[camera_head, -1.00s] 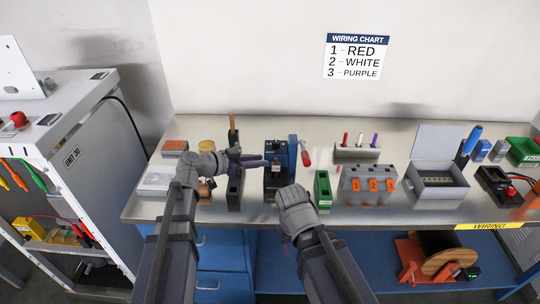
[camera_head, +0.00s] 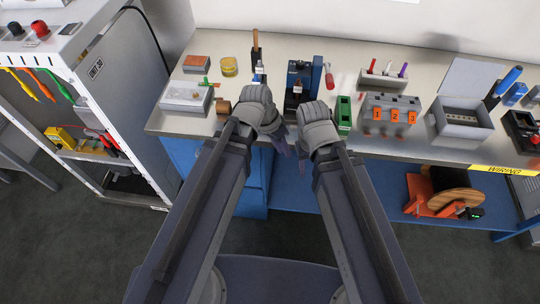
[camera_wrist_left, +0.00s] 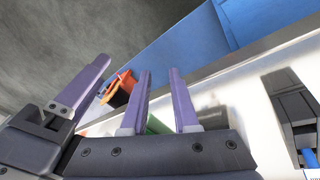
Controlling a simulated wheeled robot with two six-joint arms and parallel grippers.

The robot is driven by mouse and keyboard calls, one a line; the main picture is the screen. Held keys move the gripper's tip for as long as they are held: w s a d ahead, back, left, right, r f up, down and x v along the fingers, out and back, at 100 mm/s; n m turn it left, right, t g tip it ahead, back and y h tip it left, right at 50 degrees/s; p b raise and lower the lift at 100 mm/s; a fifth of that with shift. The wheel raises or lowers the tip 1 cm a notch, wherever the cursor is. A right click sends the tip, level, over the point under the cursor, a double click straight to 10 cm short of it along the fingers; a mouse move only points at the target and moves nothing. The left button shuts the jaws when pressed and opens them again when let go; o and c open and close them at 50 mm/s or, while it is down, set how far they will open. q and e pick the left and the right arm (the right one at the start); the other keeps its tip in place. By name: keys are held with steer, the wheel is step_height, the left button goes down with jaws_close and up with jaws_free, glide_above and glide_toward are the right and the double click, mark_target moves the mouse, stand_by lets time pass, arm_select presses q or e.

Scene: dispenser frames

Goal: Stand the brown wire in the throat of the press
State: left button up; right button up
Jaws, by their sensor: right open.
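The press (camera_head: 303,76) is blue with a dark front and a red handle, at the back middle of the bench; its throat is not clear. I cannot make out a brown wire for certain; a brown stick (camera_head: 255,38) stands in a dark holder left of the press. My left gripper (camera_head: 279,146) is at the bench's front edge, before the press. In the left wrist view its fingers (camera_wrist_left: 162,95) are apart, with nothing seen between them. My right gripper (camera_head: 302,147) is open close beside it, its fingers mostly hidden by its wrist.
A rack (camera_head: 383,80) with red, white and purple pieces stands right of the press. A green block (camera_head: 343,114), a numbered grey box (camera_head: 391,104) and an open grey box (camera_head: 463,116) are further right. A copper spool (camera_head: 222,106) and white box (camera_head: 186,97) lie left.

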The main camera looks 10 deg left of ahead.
arm_select(q)
steer(key=s+a+f+n+y, duration=0.1)
steer(key=s+a+n+y, duration=0.2)
steer(key=s+y, duration=0.2)
steer(key=shift+g, duration=0.4)
stand_by(0.8)
